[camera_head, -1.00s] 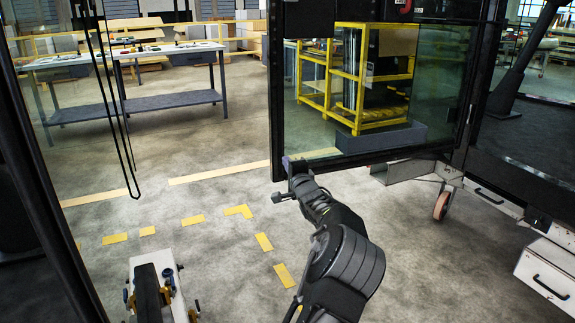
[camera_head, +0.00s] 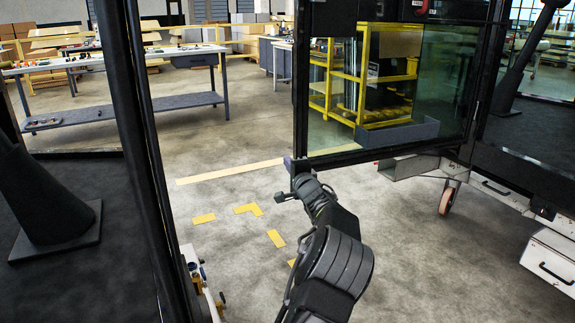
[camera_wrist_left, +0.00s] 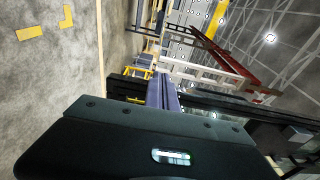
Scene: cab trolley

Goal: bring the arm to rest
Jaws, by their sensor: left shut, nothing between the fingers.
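My left arm (camera_head: 335,262) rises from the bottom middle of the head view and reaches forward. Its left gripper (camera_head: 289,164) is at the lower left corner of a black-framed glass door (camera_head: 392,154). The gripper is shut and empty. I cannot tell whether it touches the frame. In the left wrist view the grey fingers (camera_wrist_left: 162,92) are together, beyond the dark gripper body, with a dark frame bar close behind them. My right gripper is not in view.
A black post (camera_head: 150,150) stands left of the arm. Bare floor (camera_head: 235,225) with yellow marks lies between them. A wheeled white unit with drawers (camera_head: 548,262) stands at right. A workbench (camera_head: 120,62) and a yellow rack (camera_head: 375,75), seen through the glass, are farther back.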

